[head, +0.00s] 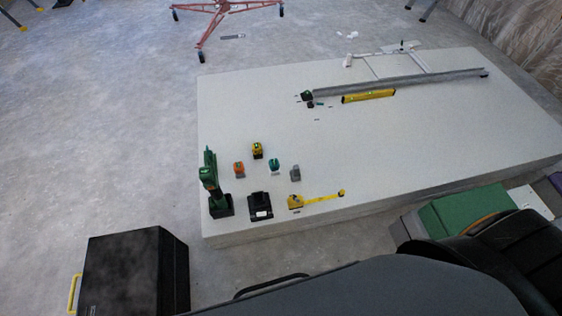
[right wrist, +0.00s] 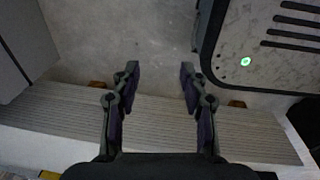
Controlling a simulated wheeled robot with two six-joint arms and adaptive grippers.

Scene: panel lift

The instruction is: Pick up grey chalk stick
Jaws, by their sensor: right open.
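A small upright grey piece (head: 295,173) stands on the pale work surface (head: 400,150) in the head view, at the right end of a group of small coloured items. It may be the grey chalk stick, but it is too small to be sure. My right gripper (right wrist: 160,74) is open and empty in the right wrist view, its two dark fingers apart above a grey ridged strip (right wrist: 70,112) and bare floor. No chalk shows there. Neither gripper shows in the head view.
Near the grey piece stand orange (head: 239,168), yellow (head: 257,150) and teal (head: 275,165) items, a green tool (head: 210,180), a black battery-like block (head: 260,206) and a yellow tape measure (head: 296,202). A yellow level (head: 368,96) lies farther back. A black box (head: 130,270) stands on the floor.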

